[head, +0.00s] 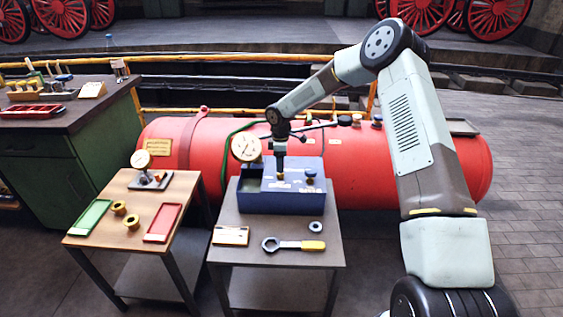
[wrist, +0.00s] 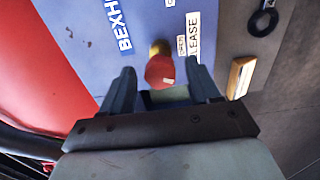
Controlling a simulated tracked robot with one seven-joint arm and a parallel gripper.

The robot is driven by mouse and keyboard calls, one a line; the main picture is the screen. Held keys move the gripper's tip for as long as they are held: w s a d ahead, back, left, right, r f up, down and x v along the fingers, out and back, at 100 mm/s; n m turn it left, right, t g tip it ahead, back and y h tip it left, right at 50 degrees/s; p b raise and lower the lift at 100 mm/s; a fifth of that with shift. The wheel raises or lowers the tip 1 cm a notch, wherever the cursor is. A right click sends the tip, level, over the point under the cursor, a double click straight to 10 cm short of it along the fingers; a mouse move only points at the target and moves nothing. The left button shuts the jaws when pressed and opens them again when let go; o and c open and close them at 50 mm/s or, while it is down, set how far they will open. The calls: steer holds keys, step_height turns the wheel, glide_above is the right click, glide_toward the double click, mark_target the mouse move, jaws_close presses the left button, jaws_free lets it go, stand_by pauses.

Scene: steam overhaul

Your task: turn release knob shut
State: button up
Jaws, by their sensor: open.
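The release knob (wrist: 160,72), red with a yellow collar, stands on the blue box (wrist: 85,35) beside a label ending in "LEASE" in the wrist view. My gripper (wrist: 159,66) is open, with one finger on each side of the knob and a visible gap on both sides. In the head view my gripper (head: 281,162) points down over the top of the blue box (head: 275,204). A small yellow part of the knob (head: 281,177) shows just under the fingers there. I cannot tell from the picture how far the knob is turned.
A round gauge (head: 246,148) stands at the box's back left, and a blue-topped knob (head: 310,173) to the right. A wrench (head: 292,245), a ring (head: 316,226) and a plaque (head: 231,236) lie in front. A red tank (head: 430,165) runs close behind.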

steer(key=c, duration=1)
steer(key=shift+d, duration=0.1)
steer(key=shift+c, duration=0.2)
steer(key=shift+m, duration=0.3)
steer(key=m, duration=0.5)
steer(key=shift+r, duration=0.1)
steer(key=m, duration=0.7)
